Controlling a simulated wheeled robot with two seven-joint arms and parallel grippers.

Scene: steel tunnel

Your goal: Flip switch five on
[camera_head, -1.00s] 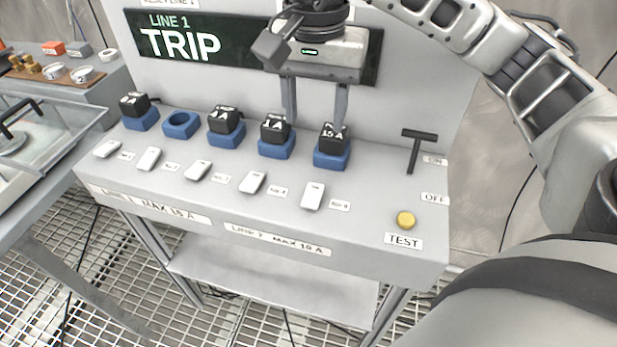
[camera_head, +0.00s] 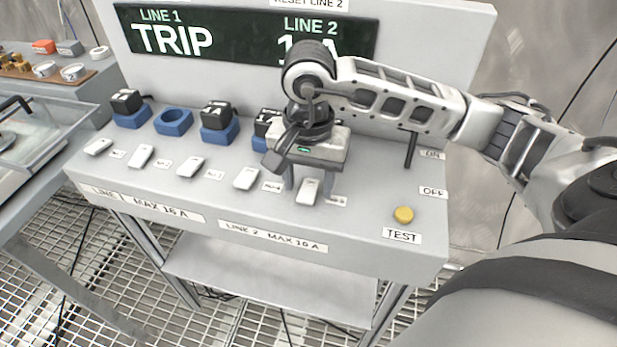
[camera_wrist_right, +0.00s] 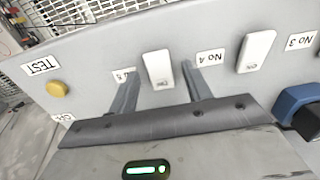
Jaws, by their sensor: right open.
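Switch five (camera_head: 309,191) is the white rocker at the right end of the row on the grey panel. It also shows in the right wrist view (camera_wrist_right: 158,69), with its label beside it partly hidden by a finger. My right gripper (camera_head: 308,181) is open over switch five. Its two fingers stand on either side of the switch in the wrist view (camera_wrist_right: 163,88), with nothing held between them. I cannot tell whether they touch the panel. My left gripper is not in view.
Switch four (camera_head: 246,178) is beside it on the left. Black blocks sit on blue bases behind the switches; the second base (camera_head: 173,121) is empty. A yellow TEST button (camera_head: 403,214) and a black T-handle (camera_head: 410,150) are at the right. The display (camera_head: 230,35) shows LINE 1 TRIP.

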